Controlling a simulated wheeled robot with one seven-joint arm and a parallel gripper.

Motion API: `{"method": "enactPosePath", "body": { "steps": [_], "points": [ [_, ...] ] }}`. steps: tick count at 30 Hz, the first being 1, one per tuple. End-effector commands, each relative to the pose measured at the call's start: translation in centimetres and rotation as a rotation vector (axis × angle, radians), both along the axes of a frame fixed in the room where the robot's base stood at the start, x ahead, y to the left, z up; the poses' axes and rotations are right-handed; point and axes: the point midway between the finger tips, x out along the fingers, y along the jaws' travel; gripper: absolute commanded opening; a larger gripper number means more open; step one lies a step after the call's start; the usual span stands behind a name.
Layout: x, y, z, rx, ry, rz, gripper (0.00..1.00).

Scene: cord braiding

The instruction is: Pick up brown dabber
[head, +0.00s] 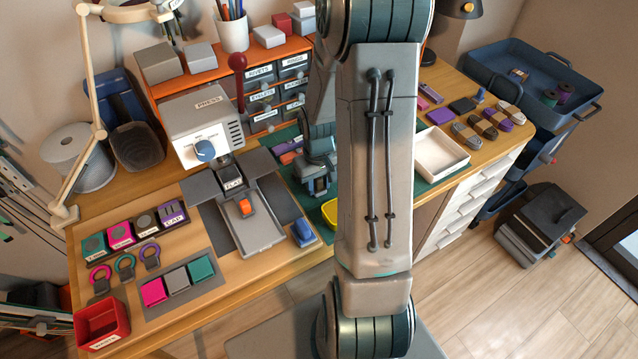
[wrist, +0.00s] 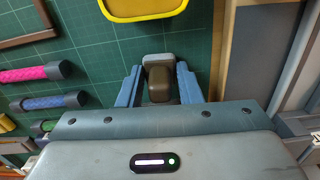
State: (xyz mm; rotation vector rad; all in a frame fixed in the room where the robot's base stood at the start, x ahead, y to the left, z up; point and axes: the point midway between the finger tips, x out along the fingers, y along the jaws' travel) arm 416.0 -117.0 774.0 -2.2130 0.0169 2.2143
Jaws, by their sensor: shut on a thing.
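The brown dabber (wrist: 159,86) is between the two blue-grey fingers of my gripper (wrist: 159,80) in the wrist view. It shows a dark brown body and a lighter grey-brown end. My gripper is shut on it, with one finger at each side. Below it lies the green cutting mat (wrist: 105,62); I cannot tell whether the dabber still touches the mat. In the head view my gripper (head: 316,184) is over the mat, partly behind my arm, and the dabber cannot be made out.
A yellow-rimmed tray (wrist: 143,17) lies just beyond the gripper. Pink (wrist: 27,74) and blue (wrist: 45,103) grips lie to the left. In the head view, the press (head: 205,130) stands left of my gripper and a white tray (head: 441,152) to the right.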

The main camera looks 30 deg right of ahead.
Motion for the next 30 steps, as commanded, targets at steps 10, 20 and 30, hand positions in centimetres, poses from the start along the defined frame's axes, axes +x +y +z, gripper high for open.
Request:
{"method": "enactPosePath", "body": {
  "steps": [10, 20, 30],
  "points": [
    [-1.0, -0.6, 4.6, -0.003, -0.003, -0.006, 0.10],
    [-7.4, -3.2, 8.7, -0.003, -0.004, -0.005, 0.10],
    [-10.6, -4.4, 10.6, 0.000, 0.000, -0.001, 0.10]
  ]
}}
